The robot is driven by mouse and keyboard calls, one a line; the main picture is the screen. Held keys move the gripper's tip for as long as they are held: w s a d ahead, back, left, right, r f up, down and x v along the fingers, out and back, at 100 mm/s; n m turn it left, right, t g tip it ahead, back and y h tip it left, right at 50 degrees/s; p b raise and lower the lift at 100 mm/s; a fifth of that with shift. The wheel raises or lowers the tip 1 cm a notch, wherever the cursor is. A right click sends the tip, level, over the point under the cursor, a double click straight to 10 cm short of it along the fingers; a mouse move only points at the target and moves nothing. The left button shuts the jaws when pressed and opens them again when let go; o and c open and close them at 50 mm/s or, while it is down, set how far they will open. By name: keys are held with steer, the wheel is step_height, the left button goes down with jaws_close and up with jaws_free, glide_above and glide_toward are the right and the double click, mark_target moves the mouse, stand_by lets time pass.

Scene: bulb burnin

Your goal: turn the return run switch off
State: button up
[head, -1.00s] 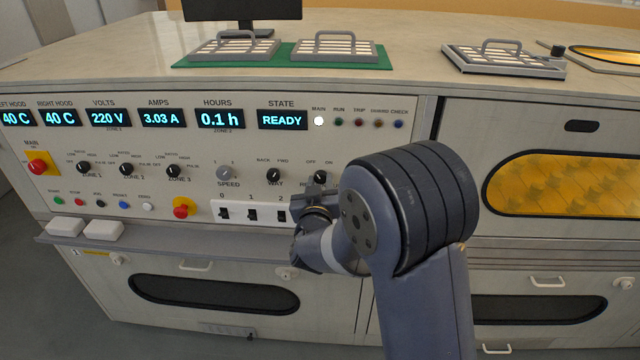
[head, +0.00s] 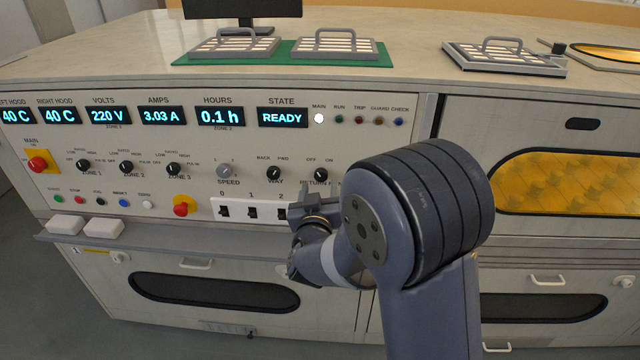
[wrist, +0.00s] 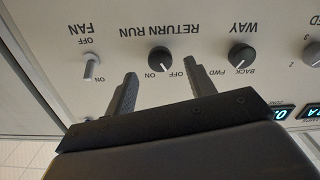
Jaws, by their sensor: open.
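The return run switch (head: 320,174) is a round black knob on the pale panel, with OFF at its upper left and ON at its upper right in the head view. In the upside-down wrist view the return run knob (wrist: 160,60) sits just beyond my fingertips, between their lines. Its pointer is too small to read surely. My gripper (wrist: 160,72) is open and empty, one finger on each side of the knob's line and apart from it. In the head view my gripper (head: 304,203) is below and slightly left of the knob.
The black WAY knob (wrist: 241,56) is right of the return run knob in the wrist view, and the grey FAN switch (wrist: 91,62) is left. Numbered rocker switches (head: 252,213) sit beside my gripper. A shelf (head: 180,243) juts out below the panel.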

mark_target(321, 177)
steer(key=s, duration=0.7)
steer(key=shift+s+a, duration=0.15)
steer(key=shift+s, duration=0.05)
steer(key=w, duration=1)
steer(key=shift+w+d, duration=0.25)
steer(key=shift+w, duration=0.1)
steer(key=shift+m, duration=0.3)
